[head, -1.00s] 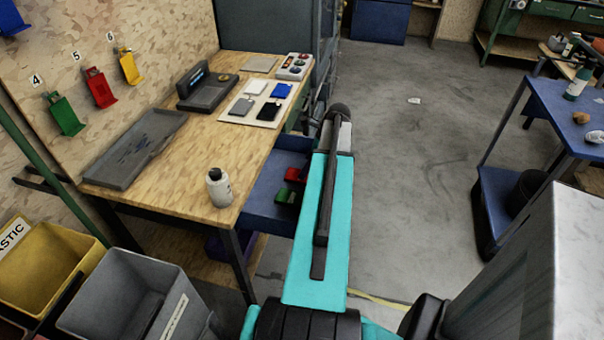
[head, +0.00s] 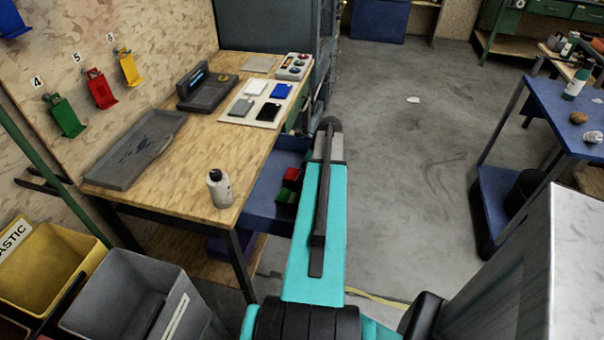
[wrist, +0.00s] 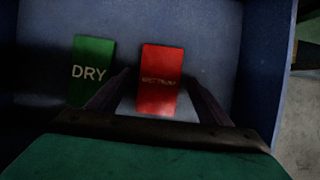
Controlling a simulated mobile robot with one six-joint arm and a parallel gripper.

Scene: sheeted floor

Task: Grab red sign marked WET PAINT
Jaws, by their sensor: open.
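The red sign (wrist: 160,79) lies in the blue drawer (wrist: 208,35), with small lettering that looks like WET PAINT. A green sign marked DRY (wrist: 91,70) lies to its left. My gripper (wrist: 162,84) is open in the wrist view, its two fingers reaching down on either side of the red sign; I cannot tell whether they touch it. In the head view the red sign (head: 292,174) and the green sign (head: 285,195) show small in the open drawer (head: 262,205) under the bench, left of my arm. The fingers are hidden there.
The wooden bench top (head: 180,180) beside the drawer holds a white bottle (head: 219,188), a grey tray (head: 130,150) and a card of coloured samples (head: 262,105). A yellow bin (head: 45,262) and a grey bin (head: 120,290) stand at lower left. The floor (head: 410,150) to the right is open.

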